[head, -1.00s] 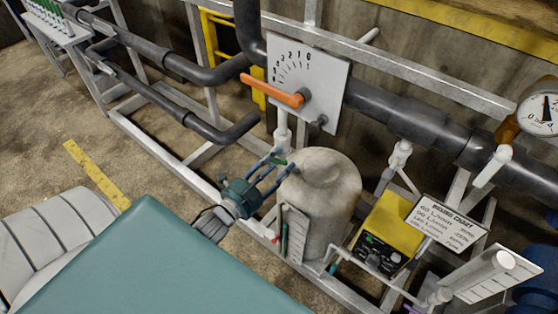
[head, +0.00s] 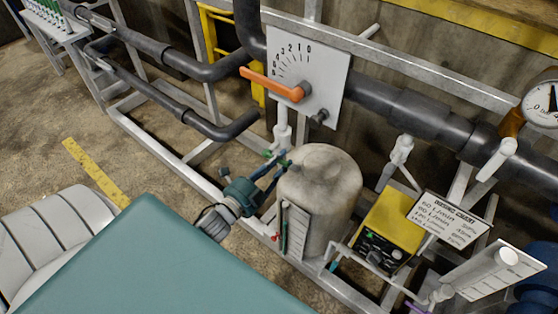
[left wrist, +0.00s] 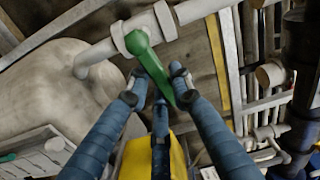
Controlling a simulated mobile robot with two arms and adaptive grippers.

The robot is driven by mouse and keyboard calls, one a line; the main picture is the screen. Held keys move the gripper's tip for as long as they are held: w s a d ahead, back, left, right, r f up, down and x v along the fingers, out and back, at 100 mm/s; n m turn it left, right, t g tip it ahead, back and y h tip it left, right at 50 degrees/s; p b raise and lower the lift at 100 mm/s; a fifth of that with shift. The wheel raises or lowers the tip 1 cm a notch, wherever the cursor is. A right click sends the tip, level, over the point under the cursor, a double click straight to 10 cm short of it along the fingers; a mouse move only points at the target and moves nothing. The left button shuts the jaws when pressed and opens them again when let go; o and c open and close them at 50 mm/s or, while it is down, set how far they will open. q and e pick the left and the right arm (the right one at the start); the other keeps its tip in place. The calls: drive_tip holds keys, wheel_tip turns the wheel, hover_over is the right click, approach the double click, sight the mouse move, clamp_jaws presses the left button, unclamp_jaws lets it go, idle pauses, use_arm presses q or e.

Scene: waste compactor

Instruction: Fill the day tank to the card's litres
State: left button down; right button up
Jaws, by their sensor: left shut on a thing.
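The pale rounded tank (head: 318,210) stands inside the grey frame, with a small scale plate (head: 295,232) on its front; its level is too small to read. A white pipe with a green lever (head: 287,163) is above it. My left gripper (head: 284,160) is at this lever. In the left wrist view the fingers (left wrist: 157,88) are shut on the green lever (left wrist: 150,62), one finger on each side. A white card headed like a dosing chart (head: 447,221) stands to the right; its L/min lines are only partly legible. My right gripper is not in view.
An orange lever (head: 270,84) on a numbered dial plate (head: 325,85) is above the tank. A yellow box (head: 388,228) with a dark control panel stands right of the tank. A round gauge (head: 545,103) is at the right edge. Dark pipes cross behind.

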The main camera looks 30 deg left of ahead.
use_arm(q)
drive_tip(key=shift+f+m, duration=0.5)
drive_tip(key=shift+m, duration=0.5)
drive_tip(key=c, duration=1.5)
unclamp_jaws()
drive_tip(key=s, duration=0.8)
drive_tip(key=s+a, duration=0.1)
drive_tip(key=s, duration=0.3)
